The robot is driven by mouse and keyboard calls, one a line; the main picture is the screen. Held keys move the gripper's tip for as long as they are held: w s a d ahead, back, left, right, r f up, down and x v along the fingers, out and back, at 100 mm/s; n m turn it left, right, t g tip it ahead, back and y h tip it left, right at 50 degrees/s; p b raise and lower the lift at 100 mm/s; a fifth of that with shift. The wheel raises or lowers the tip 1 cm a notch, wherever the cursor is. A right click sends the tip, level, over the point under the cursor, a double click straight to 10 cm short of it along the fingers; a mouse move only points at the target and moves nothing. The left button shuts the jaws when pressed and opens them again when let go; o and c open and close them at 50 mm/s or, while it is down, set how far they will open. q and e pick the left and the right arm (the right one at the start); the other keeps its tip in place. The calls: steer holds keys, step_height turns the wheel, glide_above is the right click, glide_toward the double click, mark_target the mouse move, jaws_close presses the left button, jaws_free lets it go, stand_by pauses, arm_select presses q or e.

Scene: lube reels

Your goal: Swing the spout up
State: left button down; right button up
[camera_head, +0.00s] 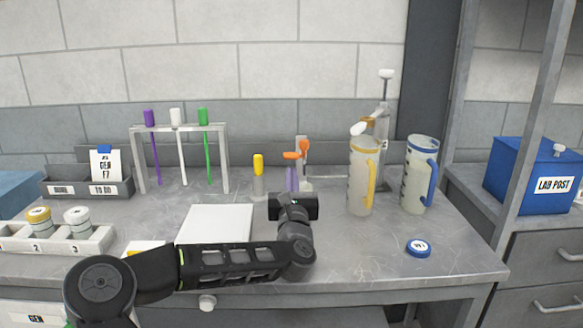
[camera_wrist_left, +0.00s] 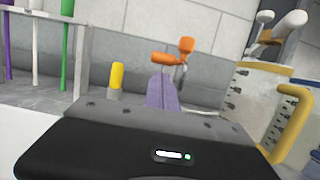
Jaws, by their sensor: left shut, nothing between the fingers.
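A pale spout with a rounded white end (camera_head: 358,128) sticks out from a metal stand (camera_head: 382,115) behind the yellow-rimmed jug (camera_head: 361,178). It slants up to the right, over the jug's rim. In the left wrist view the white-ended spout (camera_wrist_left: 291,24) shows at the upper right. My left gripper (camera_head: 291,172) points away over the bench with its lilac fingers together and empty, left of the jug. The fingers also show in the left wrist view (camera_wrist_left: 161,82), apart from the spout. My right gripper is out of view.
Orange handles (camera_head: 304,146) on a grey post stand just beyond my left fingers. A yellow-capped tube (camera_head: 258,164) is to their left. A blue-rimmed jug (camera_head: 419,178) stands right of the yellow one. A blue lid (camera_head: 418,247) lies near the front edge.

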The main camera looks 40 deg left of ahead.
arm_select(q)
steer(key=x, duration=0.4)
stand_by(0.3)
